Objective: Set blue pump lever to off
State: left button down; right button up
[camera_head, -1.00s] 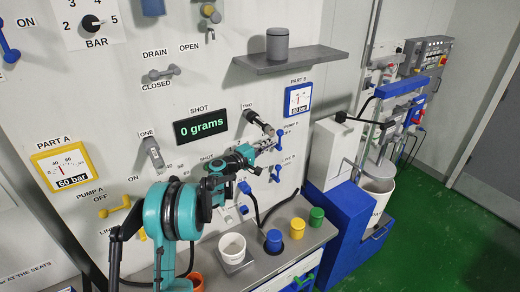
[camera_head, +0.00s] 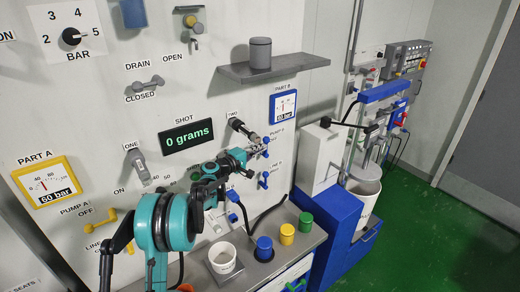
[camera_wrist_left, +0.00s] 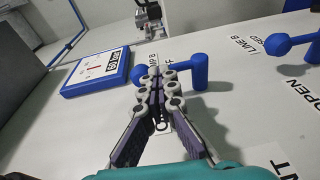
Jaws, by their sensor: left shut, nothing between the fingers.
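The blue pump lever (camera_wrist_left: 201,71) is mounted on the pale panel under the Part B gauge. In the left wrist view its ball end (camera_wrist_left: 138,72) points left and its pivot post is at the right. My left gripper (camera_wrist_left: 157,72) is shut and empty, with its fingertips in front of the lever's bar, between ball and post. I cannot tell whether they touch. The fingers cover part of the bar and most of the label. In the head view my left gripper (camera_head: 260,148) is at the lever (camera_head: 266,141), which is small there. My right gripper is not in view.
The blue Line B lever (camera_head: 264,181) is just below; it also shows in the left wrist view (camera_wrist_left: 279,43). The Part B gauge (camera_head: 283,106) is above, and the black lever marked TWO (camera_head: 243,129) is at the left. Cups stand on the bench (camera_head: 213,284) below.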

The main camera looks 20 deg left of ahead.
pick_arm(q)
jog(key=shift+w+d+r+g, duration=0.1)
jog(key=shift+g, duration=0.2)
jog(key=shift+w+d+r+g+y+p, duration=0.3)
jog(key=shift+w+d+g+y+p, duration=0.25)
jog(key=shift+w+g, duration=0.25)
jog(key=shift+w+d+b, duration=0.6)
jog(key=shift+w+d, duration=0.05)
jog(key=shift+w, duration=0.1)
jog(key=shift+m+g+y, duration=0.3)
jog(key=shift+g+y, duration=0.05)
jog(key=shift+g, duration=0.25)
jog(key=shift+s+d+f+b+x, duration=0.1)
jog(key=shift+b+x, duration=0.1)
jog(key=shift+x, duration=0.6)
jog(key=shift+s+d+f+b+x, duration=0.1)
jog(key=shift+f+b+x, duration=0.05)
jog(key=shift+x, duration=0.65)
jog(key=shift+s+d+f+b+x, duration=0.1)
jog(key=shift+b+x, duration=0.1)
jog(key=shift+x, duration=0.6)
